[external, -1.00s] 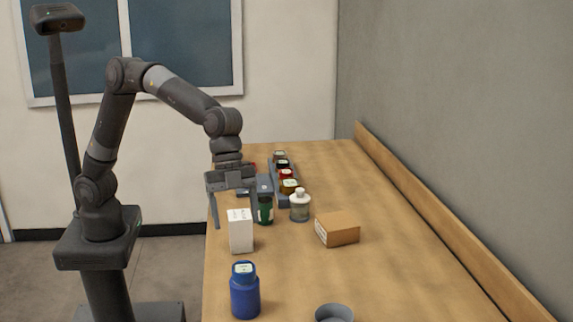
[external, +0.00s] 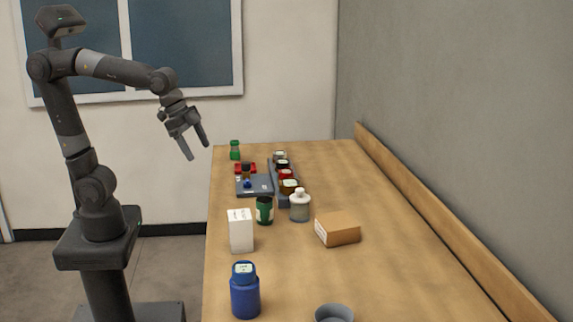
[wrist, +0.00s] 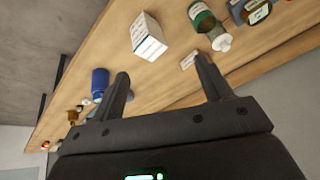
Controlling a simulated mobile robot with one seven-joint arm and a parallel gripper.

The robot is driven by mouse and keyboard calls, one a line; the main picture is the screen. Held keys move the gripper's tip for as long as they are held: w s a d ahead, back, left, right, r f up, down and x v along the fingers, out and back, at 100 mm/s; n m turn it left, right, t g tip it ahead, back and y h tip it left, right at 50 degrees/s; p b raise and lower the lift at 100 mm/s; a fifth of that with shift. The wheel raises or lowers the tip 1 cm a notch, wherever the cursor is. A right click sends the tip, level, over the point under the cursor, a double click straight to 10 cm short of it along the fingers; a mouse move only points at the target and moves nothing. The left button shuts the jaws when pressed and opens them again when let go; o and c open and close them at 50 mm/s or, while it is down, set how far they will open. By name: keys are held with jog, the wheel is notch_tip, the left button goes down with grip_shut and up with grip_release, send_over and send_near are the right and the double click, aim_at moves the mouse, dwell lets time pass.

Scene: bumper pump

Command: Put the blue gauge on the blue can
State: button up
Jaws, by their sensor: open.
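The blue can (external: 245,297) stands upright at the near left of the table, with a blue top bearing a pale face. I cannot tell whether that top is a gauge. It also shows at the left of the wrist view (wrist: 100,78). A small blue piece (external: 248,184), possibly the blue gauge, lies on a dark grey tray (external: 264,184) farther back; it is too small to be sure. My gripper (external: 197,150) is open and empty, raised in the air left of the table and clear of everything. Its two spread fingers show in the wrist view (wrist: 162,70).
A white box (external: 241,232), a dark green can (external: 265,210), a white-capped bottle (external: 300,208) and a cardboard box (external: 338,229) stand mid-table. A rack (external: 271,177) holds several jars. A grey bowl (external: 334,314) sits in front. The table's right side is clear.

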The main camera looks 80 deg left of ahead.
jog(key=s+a+f+n, duration=0.2)
jog(key=s+a+n, duration=0.1)
jog(key=s+a, duration=0.3)
jog(key=s+a+f+n+t+y, duration=0.1)
jog(key=s+a+f+n, duration=0.1)
jog(key=s+a, duration=0.3)
jog(key=shift+s+a+f+n, duration=0.35)
jog(key=shift+s+a+n, duration=0.05)
jog(key=shift+s, duration=0.25)
